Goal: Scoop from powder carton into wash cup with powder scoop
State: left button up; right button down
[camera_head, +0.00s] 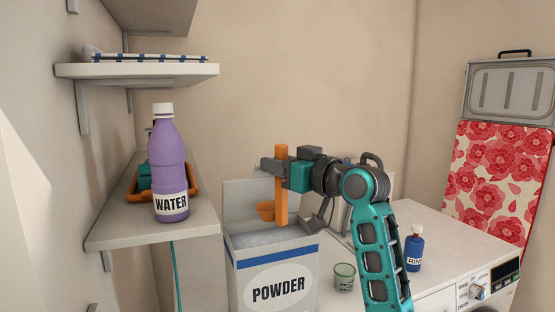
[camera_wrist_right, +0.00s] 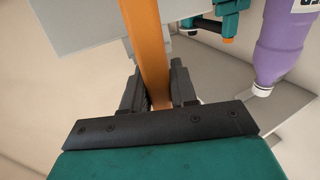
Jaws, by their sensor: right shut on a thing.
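My right gripper (camera_head: 277,168) is shut on the upright handle of the orange powder scoop (camera_head: 281,205). The scoop's small bowl (camera_head: 265,211) hangs at the handle's lower end, above the open powder carton (camera_head: 276,290). White powder (camera_head: 268,239) shows inside the carton, and the bowl looks clear of it. In the right wrist view, the fingers (camera_wrist_right: 158,92) clamp the orange handle (camera_wrist_right: 147,45); the bowl is hidden there. A small greenish clear cup (camera_head: 344,278), likely the wash cup, stands right of the carton, close to my right arm. My left gripper is out of view.
A purple water bottle (camera_head: 170,170) and an orange-and-teal item (camera_head: 146,180) stand on the left shelf (camera_head: 125,225). A blue bottle (camera_head: 414,250) stands on the white machine top (camera_head: 455,240), right of my arm. The carton's raised flap (camera_head: 240,195) is behind the scoop.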

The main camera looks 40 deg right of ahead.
aim_at(286, 209)
notch_tip(286, 209, down, 2)
jog(key=shift+b, duration=0.65)
jog(key=shift+f+b, duration=1.75)
jog(key=shift+f, duration=0.85)
jog(key=shift+f+b, duration=0.4)
jog(key=shift+f, duration=0.6)
